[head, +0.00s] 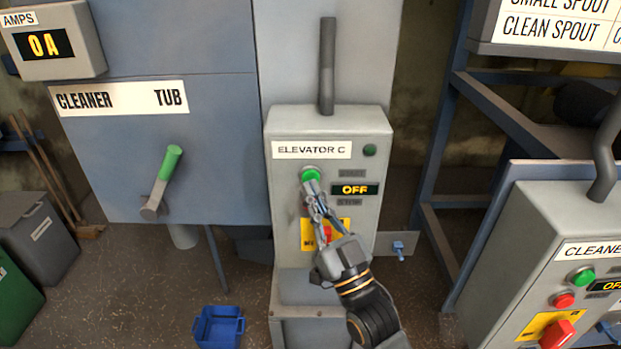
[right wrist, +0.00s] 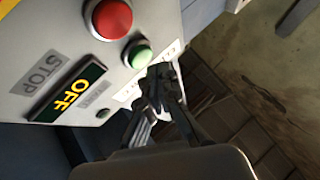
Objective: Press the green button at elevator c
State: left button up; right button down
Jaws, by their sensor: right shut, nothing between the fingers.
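The elevator C control box (head: 287,205) is grey and stands in the middle of the head view. Its green button (head: 311,174) is under the nameplate, on the left of the face. It also shows in the right wrist view (right wrist: 138,54), beside a red button (right wrist: 111,18). My right gripper (head: 313,189) is shut and empty, its fingertips at the lower edge of the green button. In the right wrist view the fingertips (right wrist: 160,78) look close to the button; I cannot tell whether they touch it. The display (head: 355,189) reads OFF. My left gripper is not in view.
A dark green lamp (head: 370,150) is at the box's upper right. A pipe (head: 327,65) rises from its top. A green-handled lever (head: 168,170) is to the left. Another control box (head: 530,235) stands at the right. A blue bin (head: 219,328) is on the floor.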

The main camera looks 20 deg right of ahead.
dwell(0.7)
jog(key=shift+w+d, duration=0.15)
jog(key=shift+w, duration=0.25)
jog(key=shift+w+d, duration=0.2)
jog(key=shift+w, duration=0.25)
dwell(0.6)
jog(key=shift+s+a, duration=0.1)
jog(key=shift+s, duration=0.05)
jog(key=shift+s+a, duration=0.25)
jog(key=shift+s, duration=0.45)
jog(key=shift+s, duration=0.1)
jog(key=shift+s+a+p, duration=0.2)
jog(key=shift+s+a, duration=0.1)
jog(key=shift+s, duration=0.45)
jog(key=shift+s+a+p, duration=0.2)
jog(key=shift+s+a, duration=0.05)
jog(key=shift+s, duration=0.5)
jog(key=shift+s+a+p, duration=0.2)
jog(key=shift+s+a, duration=0.1)
jog(key=shift+s, duration=0.45)
